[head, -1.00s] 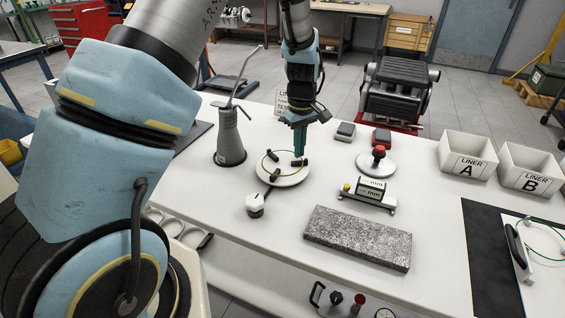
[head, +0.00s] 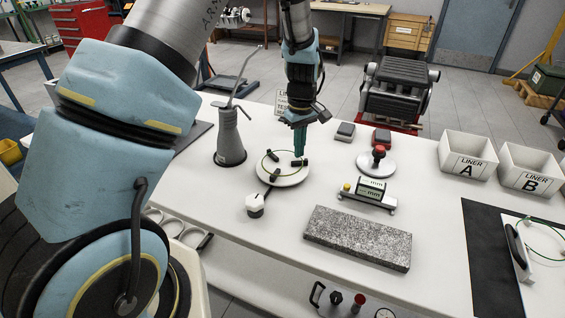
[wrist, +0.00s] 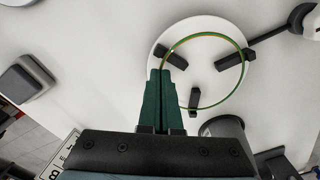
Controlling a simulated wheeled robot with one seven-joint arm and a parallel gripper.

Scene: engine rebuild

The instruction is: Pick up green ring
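The thin green ring (wrist: 242,52) lies over a round white stand (wrist: 228,98) with three black blocks. In the head view the ring (head: 263,164) and the stand (head: 281,181) are on the bench, left of centre. My gripper (wrist: 161,72) has its green fingers together at the ring's left edge in the wrist view, and the rim runs into the fingertips. The fingers look shut on the rim; the tips hide the exact contact. In the head view my gripper (head: 299,154) points straight down at the ring's far right side.
A grey oil can (head: 229,143) stands left of the stand, and a white knob (head: 255,205) in front. A gauge (head: 369,193), a red-knobbed disc (head: 377,165) and a grey stone block (head: 358,238) are to the right. Liner bins (head: 468,155) stand at far right.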

